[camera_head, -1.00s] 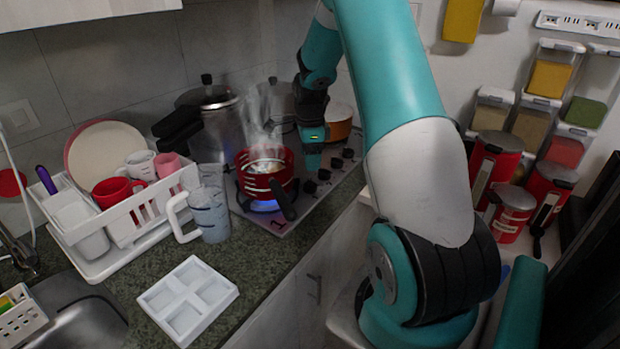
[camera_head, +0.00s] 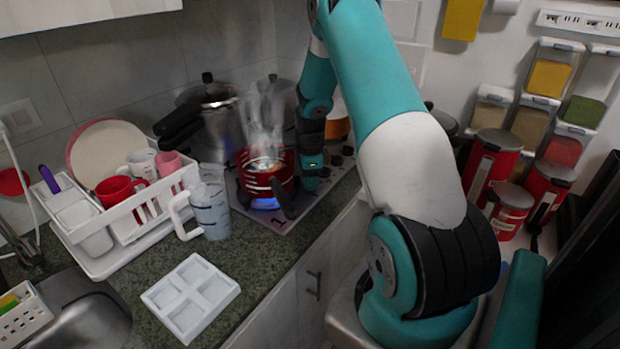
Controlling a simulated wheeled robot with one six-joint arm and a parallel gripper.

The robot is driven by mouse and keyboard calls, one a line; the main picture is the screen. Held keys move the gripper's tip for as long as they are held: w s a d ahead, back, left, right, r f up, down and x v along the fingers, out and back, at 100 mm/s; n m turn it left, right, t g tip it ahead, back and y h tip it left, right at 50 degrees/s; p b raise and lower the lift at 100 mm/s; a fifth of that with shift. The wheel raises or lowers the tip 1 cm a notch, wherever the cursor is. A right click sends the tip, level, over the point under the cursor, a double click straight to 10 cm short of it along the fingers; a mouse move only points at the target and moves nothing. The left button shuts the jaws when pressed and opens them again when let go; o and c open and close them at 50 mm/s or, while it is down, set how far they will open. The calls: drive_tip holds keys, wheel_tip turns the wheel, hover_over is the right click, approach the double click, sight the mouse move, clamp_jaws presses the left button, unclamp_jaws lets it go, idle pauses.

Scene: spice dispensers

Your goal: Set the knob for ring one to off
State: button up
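The stove (camera_head: 275,222) has a row of dark knobs along its right front edge. Two knobs show clear of my arm, one dark knob (camera_head: 336,160) and one further back (camera_head: 348,150). A blue flame (camera_head: 265,203) burns on the near ring under a red pot (camera_head: 255,170). My gripper (camera_head: 311,184) points down at the near end of the knob row, just right of the pot. It covers the nearest knob, so I cannot tell whether it touches it. Its fingers are too small and dark to show open or shut.
Steam rises from the red pot, whose dark handle (camera_head: 284,200) sticks out toward the front edge. A measuring jug (camera_head: 210,212) stands left of it. A pressure cooker (camera_head: 215,125) and an orange pot (camera_head: 337,128) stand behind. A white tray (camera_head: 190,297) lies on the counter.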

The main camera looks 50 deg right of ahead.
drive_tip(key=shift+n, duration=0.8)
drive_tip(key=shift+c, duration=0.3)
drive_tip(key=o, duration=0.9)
wheel_tip(320, 180, up, 18)
drive_tip(key=b, duration=0.2)
drive_tip(key=shift+f+b, duration=0.25)
drive_tip(key=shift+b, duration=0.1)
